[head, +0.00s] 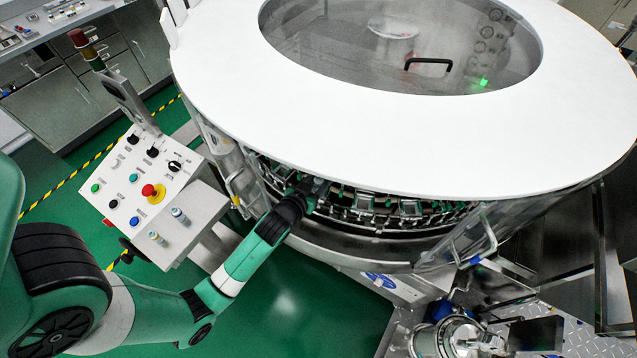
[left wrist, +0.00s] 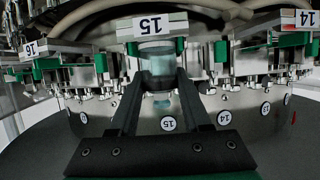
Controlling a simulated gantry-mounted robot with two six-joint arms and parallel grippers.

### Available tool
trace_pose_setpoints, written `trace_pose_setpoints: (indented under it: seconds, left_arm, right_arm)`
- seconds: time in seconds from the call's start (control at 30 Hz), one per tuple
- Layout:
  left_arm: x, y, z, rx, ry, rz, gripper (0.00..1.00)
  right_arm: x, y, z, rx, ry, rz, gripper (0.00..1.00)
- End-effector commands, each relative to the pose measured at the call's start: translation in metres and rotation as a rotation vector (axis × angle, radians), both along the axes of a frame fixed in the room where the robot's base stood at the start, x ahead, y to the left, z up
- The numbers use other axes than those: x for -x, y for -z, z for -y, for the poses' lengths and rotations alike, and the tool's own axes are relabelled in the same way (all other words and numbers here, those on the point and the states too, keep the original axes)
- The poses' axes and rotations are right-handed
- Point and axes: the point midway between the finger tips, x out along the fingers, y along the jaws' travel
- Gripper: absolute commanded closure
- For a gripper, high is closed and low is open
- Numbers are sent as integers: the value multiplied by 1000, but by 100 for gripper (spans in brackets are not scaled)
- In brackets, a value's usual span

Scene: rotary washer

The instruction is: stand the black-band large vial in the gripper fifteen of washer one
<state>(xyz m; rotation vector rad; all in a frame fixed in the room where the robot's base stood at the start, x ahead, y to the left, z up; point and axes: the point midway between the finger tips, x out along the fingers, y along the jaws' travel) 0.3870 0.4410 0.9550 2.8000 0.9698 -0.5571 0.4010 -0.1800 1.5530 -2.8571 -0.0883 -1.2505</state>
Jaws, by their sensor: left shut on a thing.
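In the left wrist view my left gripper (left wrist: 161,82) is shut on a clear glass vial (left wrist: 156,63). The vial stands between the green jaws of the washer's gripper fifteen, below the plate marked 15 (left wrist: 150,25). I cannot tell whether those jaws hold it. In the head view my left gripper (head: 308,191) reaches under the white lid of washer one (head: 340,150), at the ring of washer grippers, and the vial is hidden there. My right gripper is not in view.
Gripper stations with plates 16 (left wrist: 30,49) and 14 (left wrist: 304,18) flank fifteen, with hoses above. Two more vials, one (head: 178,215) and another (head: 156,238), stand on the ledge by the control panel (head: 140,180). The washer's lid edge overhangs my arm.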

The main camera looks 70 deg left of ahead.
Motion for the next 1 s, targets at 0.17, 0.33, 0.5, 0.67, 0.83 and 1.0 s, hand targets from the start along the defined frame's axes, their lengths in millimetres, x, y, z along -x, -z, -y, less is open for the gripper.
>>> trace_pose_setpoints:
  seconds: [0.17, 0.33, 0.5, 0.67, 0.83, 1.0]
  left_arm:
    - [0, -1, 0, -1, 0, 1, 100]
    - [0, 4, 0, 0, 0, 0, 100]
    - [0, 3, 0, 0, 0, 0, 22]
    - [0, 3, 0, 0, 0, 0, 22]
    - [0, -2, 0, -1, 0, 1, 22]
    - [17, -11, 14, 1, 1, -3, 22]
  right_arm:
    - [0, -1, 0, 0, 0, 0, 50]
    - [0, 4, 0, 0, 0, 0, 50]
    - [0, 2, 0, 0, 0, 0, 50]
    - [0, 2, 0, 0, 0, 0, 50]
    - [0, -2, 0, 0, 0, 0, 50]
    - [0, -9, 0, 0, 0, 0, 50]
